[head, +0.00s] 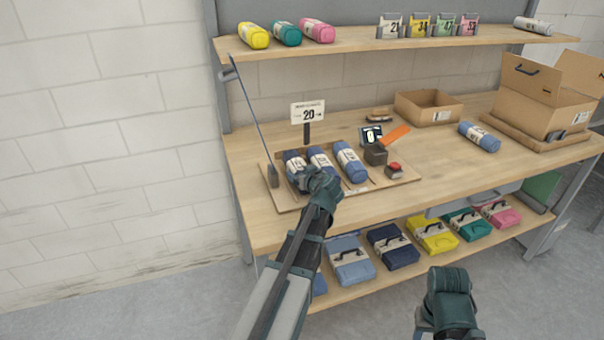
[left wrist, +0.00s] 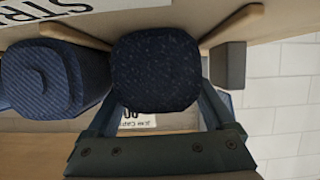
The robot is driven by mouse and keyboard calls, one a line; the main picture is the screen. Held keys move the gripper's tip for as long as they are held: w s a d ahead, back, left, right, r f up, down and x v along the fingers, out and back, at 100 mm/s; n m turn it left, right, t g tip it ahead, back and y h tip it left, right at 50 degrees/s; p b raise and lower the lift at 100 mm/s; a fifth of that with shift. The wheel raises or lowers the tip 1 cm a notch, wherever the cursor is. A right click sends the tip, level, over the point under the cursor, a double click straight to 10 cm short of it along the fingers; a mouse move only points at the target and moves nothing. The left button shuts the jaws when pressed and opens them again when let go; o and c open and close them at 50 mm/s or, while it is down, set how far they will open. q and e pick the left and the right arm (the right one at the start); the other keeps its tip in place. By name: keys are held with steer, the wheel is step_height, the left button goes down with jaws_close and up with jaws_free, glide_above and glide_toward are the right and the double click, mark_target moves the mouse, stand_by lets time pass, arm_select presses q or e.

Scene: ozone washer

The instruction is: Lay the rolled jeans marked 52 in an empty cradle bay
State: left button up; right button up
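Three blue rolled jeans lie side by side in the wooden cradle (head: 402,183) on the bench: a left one (head: 292,158), a middle one (head: 319,158) and a right one (head: 350,162). My left gripper (head: 308,177) is at the left roll's near end. In the left wrist view its fingers (left wrist: 158,105) lie along both sides of a dark blue roll (left wrist: 156,68), seemingly closed on it. That roll is between wooden dividers, beside another roll (left wrist: 48,80). Its number is not readable. My right gripper (head: 448,300) is low at the front; its fingers are not clear.
A number 20 sign (head: 307,112) stands behind the cradle. A red button (head: 394,169) and scanner (head: 375,153) are right of the rolls. Another blue roll (head: 480,137) lies by open cardboard boxes (head: 541,90). Shelves above and below hold coloured goods.

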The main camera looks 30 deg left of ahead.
arm_select(q)
steer(key=shift+r, duration=0.15)
steer(key=shift+s+d+r+p, duration=0.2)
steer(key=shift+s+p, duration=0.05)
steer(key=shift+p, duration=0.1)
steer(key=p+v, duration=0.4)
steer(key=v, duration=0.6)
steer(key=shift+s+d, duration=0.1)
steer(key=shift+s, duration=0.05)
steer(key=shift+s+d+r, duration=0.2)
steer(key=shift+s+d, duration=0.05)
steer(key=shift+d, duration=0.15)
steer(key=shift+f, duration=0.1)
